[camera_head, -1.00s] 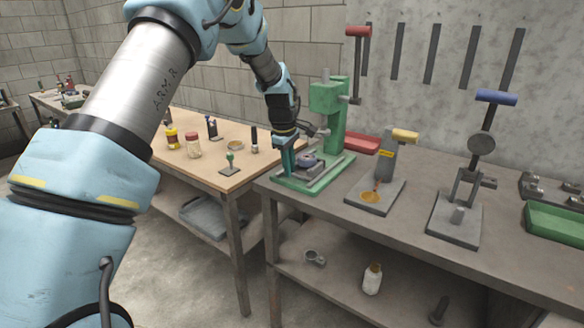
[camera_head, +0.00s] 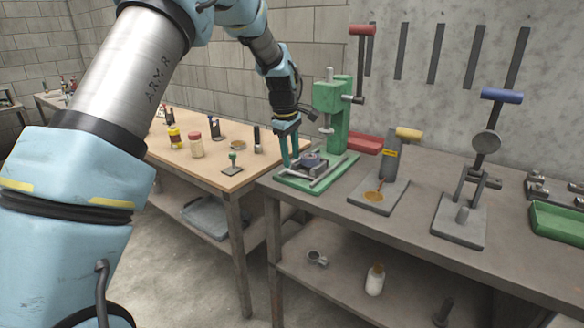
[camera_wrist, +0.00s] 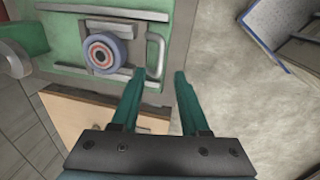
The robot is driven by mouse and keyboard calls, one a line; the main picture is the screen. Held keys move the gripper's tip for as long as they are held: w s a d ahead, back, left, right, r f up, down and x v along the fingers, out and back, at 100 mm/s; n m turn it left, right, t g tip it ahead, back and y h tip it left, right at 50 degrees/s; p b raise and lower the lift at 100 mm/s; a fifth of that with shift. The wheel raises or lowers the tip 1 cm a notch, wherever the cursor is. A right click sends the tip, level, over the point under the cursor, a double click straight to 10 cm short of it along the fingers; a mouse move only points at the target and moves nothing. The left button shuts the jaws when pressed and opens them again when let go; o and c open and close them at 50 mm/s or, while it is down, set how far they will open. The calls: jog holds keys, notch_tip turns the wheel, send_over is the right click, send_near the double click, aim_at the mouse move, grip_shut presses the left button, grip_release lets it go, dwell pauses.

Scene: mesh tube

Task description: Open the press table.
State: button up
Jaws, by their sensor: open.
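The green press (camera_head: 335,108) stands at the left end of the grey workbench. Its flat green base carries the press table (camera_head: 313,162), a dark block with a round piece on top. In the wrist view the round piece (camera_wrist: 104,53) shows blue and red rings, and a pale U-shaped handle (camera_wrist: 158,56) stands right of it. My gripper (camera_head: 290,163) points down at the left side of the press base. Its teal fingers (camera_wrist: 161,75) are apart and empty, with tips close to the handle's lower end. I cannot tell whether they touch it.
A red-handled lever (camera_head: 361,32) rises above the press. A yellow-handled tool (camera_head: 392,150) and a blue-handled press (camera_head: 487,140) stand to the right. A wooden table (camera_head: 215,160) with jars and stamps is at the left. A red tray (camera_head: 366,142) lies behind.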

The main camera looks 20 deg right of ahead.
notch_tip(320, 180, up, 7)
jog(key=a+b, duration=0.1)
jog(key=shift+s, duration=0.3)
jog(key=shift+f, duration=0.1)
jog(key=s+a+f+m, duration=0.1)
jog(key=a+m, duration=0.1)
jog(key=a, duration=0.9)
jog(key=s+a+f+m, duration=0.1)
jog(key=a+f, duration=0.1)
jog(key=a, duration=0.9)
jog(key=s+a+f+m, duration=0.2)
jog(key=s+a, duration=0.5)
jog(key=a, duration=0.1)
jog(key=s+a+f+m+y, duration=0.1)
jog(key=s+a+f+m, duration=0.1)
jog(key=s+a, duration=0.5)
jog(key=shift+s+a+f+t+y, duration=0.3)
jog(key=shift+a+f, duration=0.1)
jog(key=shift+a, duration=0.6)
